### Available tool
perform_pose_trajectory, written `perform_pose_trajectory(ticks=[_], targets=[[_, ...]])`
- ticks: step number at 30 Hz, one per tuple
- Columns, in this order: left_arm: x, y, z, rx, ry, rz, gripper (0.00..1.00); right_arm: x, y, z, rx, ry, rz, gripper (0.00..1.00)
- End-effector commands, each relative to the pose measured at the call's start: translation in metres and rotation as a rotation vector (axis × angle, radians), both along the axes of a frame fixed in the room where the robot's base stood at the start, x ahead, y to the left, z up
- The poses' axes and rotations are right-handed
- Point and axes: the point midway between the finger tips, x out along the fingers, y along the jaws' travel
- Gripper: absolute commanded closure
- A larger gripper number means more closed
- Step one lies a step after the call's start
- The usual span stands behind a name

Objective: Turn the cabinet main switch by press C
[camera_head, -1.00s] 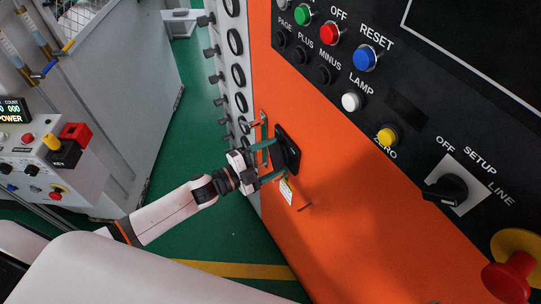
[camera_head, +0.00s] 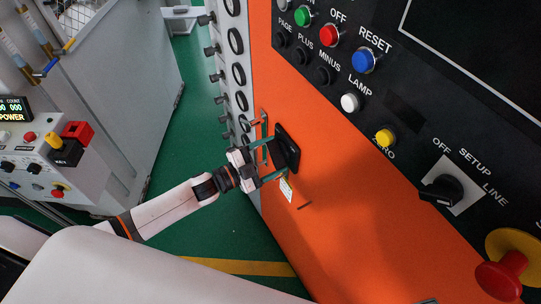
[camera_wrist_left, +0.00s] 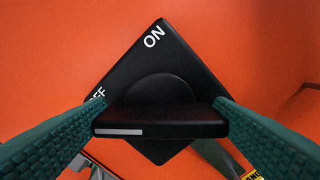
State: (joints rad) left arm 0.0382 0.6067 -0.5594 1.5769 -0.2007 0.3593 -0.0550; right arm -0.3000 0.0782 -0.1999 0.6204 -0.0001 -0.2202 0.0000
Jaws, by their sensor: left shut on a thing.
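The cabinet main switch (camera_head: 287,148) is a black square plate with a raised knob on the orange cabinet door. In the left wrist view its plate (camera_wrist_left: 168,52) looks like a diamond with ON at the top and OFF at the left, partly covered. Its black handle bar (camera_wrist_left: 160,120) has a white mark at its left end and lies across the picture. My left gripper (camera_head: 269,163) has its green ribbed fingers (camera_wrist_left: 160,121) on the two ends of this bar, shut on it. My right gripper does not show.
The orange door (camera_head: 330,210) carries a black panel with several coloured buttons, a selector knob (camera_head: 444,189) and a red emergency button (camera_head: 503,275) to the right. A grey control box (camera_head: 45,165) stands at the left. Green floor lies between them.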

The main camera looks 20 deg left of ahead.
Motion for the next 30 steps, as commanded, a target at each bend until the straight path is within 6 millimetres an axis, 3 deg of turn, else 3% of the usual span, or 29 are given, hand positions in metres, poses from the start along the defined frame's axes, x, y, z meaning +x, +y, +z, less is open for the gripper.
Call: perform_pose_trajectory(ticks=[2, 3, 6, 17, 30], targets=[[0.0, 0.0, -0.001, -0.006, 0.006, 0.001, 0.46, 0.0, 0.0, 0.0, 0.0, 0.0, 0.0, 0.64], [0.0, 0.0, -0.001, -0.006, 0.006, 0.001, 0.17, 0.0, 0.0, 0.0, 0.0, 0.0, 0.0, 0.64], [0.0, 0.0, 0.0, -0.004, 0.004, 0.001, 0.02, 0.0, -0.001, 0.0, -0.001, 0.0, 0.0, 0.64], [-0.005, 0.003, -0.002, -0.001, 0.003, 0.0, 0.02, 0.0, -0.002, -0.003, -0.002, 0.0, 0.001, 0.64], [-0.069, 0.059, -0.006, -0.001, 0.007, 0.001, 0.02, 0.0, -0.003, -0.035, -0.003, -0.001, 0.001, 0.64]])
